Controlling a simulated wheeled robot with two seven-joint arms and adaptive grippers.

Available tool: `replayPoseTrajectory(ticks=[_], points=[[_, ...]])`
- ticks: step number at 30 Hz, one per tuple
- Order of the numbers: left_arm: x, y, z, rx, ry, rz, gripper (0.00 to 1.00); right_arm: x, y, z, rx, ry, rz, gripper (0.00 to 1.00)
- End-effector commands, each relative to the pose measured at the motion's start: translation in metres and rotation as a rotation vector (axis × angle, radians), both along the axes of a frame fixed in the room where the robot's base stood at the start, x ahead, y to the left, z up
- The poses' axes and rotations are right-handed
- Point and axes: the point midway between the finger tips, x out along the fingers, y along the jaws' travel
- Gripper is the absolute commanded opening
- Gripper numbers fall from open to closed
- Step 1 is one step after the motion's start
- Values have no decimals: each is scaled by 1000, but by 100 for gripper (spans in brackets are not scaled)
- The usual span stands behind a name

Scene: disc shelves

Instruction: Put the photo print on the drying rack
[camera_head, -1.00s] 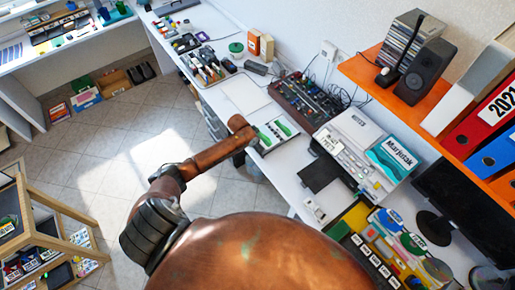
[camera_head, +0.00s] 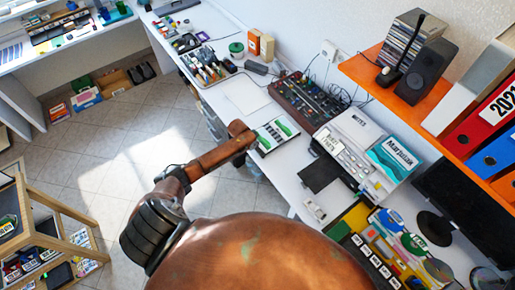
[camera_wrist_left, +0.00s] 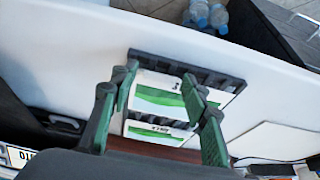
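The cards also show in the head view (camera_head: 281,129), beside the arm's end. I cannot tell for certain which thing is the photo print or the drying rack. My right gripper is not in view.
A mixer board (camera_head: 303,100) with cables stands behind the cards. A dark flat pad (camera_head: 318,174) and a white box (camera_head: 350,138) lie to the right. A wooden shelf frame (camera_head: 72,248) stands at the lower left. The floor between is clear.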

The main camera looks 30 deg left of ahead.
Motion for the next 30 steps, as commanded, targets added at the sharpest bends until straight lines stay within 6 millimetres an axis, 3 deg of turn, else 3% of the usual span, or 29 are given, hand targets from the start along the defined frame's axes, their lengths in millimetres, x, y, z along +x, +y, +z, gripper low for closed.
replayPoseTrajectory(ticks=[13,24,30], points=[[-3,2,9,1,0,0,47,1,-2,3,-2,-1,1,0],[-28,13,77,2,-2,-1,47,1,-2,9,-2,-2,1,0],[-39,16,104,0,0,-1,47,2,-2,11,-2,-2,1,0]])
